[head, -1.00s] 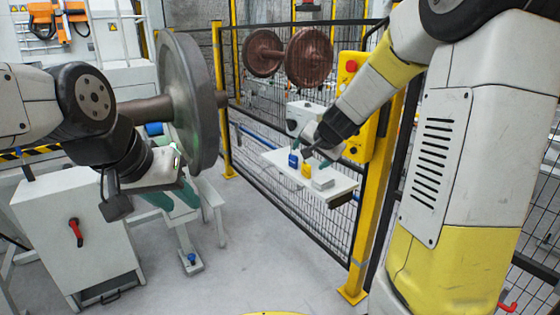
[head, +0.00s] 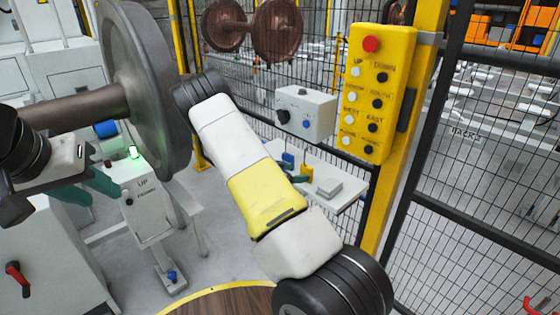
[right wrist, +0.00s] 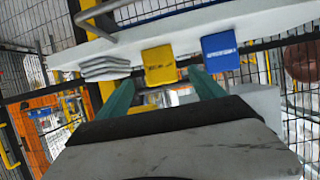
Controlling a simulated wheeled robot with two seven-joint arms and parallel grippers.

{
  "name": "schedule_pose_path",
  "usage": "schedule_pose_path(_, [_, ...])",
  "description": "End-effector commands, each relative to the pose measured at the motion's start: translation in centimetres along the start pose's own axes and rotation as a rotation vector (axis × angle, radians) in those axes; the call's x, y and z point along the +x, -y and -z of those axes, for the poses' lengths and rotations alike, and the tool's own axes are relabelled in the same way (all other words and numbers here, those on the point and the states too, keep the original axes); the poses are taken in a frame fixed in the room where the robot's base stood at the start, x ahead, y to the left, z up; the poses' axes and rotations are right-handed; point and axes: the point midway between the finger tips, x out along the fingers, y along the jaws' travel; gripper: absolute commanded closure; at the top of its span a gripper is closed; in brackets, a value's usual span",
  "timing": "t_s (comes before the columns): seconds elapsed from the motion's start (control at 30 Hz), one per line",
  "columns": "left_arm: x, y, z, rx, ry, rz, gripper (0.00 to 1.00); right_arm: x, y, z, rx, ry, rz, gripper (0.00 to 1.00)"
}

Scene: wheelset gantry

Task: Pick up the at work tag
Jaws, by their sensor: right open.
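A yellow tag (head: 307,172) and a blue tag (head: 288,160) stand at the small white shelf (head: 335,205). In the right wrist view, the yellow tag (right wrist: 159,65) and the blue tag (right wrist: 220,50) carry lettering too small to read, so I cannot tell which is the at work tag. My right gripper (right wrist: 162,79) is open, its green fingers to either side of the yellow tag's lower part in the picture; contact is unclear. In the head view my arm hides most of it. My left gripper (head: 92,192) looks open and empty beside the big wheel.
A grey stack of plates (head: 329,188) lies on the shelf close to the tags. A grey control box (head: 306,112) and a yellow button pendant (head: 375,90) are above it. Mesh fence stands behind. The large wheelset (head: 150,90) is at the left.

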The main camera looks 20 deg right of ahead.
Motion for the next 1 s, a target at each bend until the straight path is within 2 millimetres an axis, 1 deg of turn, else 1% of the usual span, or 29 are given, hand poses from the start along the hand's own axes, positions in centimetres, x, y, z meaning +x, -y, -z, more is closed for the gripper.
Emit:
schedule_pose_path(0.03, [0.0,0.0,0.0,0.0,0.0,0.0,0.64,0.7,-0.1,0.0,0.0,-0.001,-0.003,0.22])
schedule_pose_path(0.27, [0.0,0.0,0.0,0.0,0.0,0.0,0.64,3.3,0.0,-0.1,-0.001,0.001,-0.001,0.22])
schedule_pose_path(0.4, [0.0,0.0,0.0,0.0,0.0,0.0,0.64,5.5,0.2,-0.2,0.0,0.001,0.0,0.22])
schedule_pose_path(0.5, [0.0,0.0,0.0,0.0,0.0,0.0,0.64,6.7,0.2,-0.2,0.0,0.002,0.0,0.22])
schedule_pose_path(0.6, [0.0,0.0,0.0,0.0,0.0,0.0,0.64,7.2,0.3,-0.1,0.0,0.002,0.003,0.22])
schedule_pose_path(0.8, [0.0,0.0,0.0,0.0,0.0,0.0,0.64,7.3,0.3,-0.1,0.0,0.003,0.003,0.22])
schedule_pose_path(0.87, [0.0,0.0,0.0,0.0,0.0,0.0,0.64,7.2,0.3,-0.1,0.0,0.003,0.003,0.32])
schedule_pose_path(0.9, [0.0,0.0,0.0,0.0,0.0,0.0,0.64,7.2,0.3,-0.1,0.0,0.003,0.003,0.4])
schedule_pose_path(0.97, [0.0,0.0,0.0,0.0,0.0,0.0,0.64,7.2,0.2,-0.1,0.0,0.003,0.002,0.51])
schedule_pose_path(1.0, [0.0,0.0,0.0,0.0,0.0,0.0,0.64,7.2,0.2,-0.1,0.0,0.003,0.003,0.59])
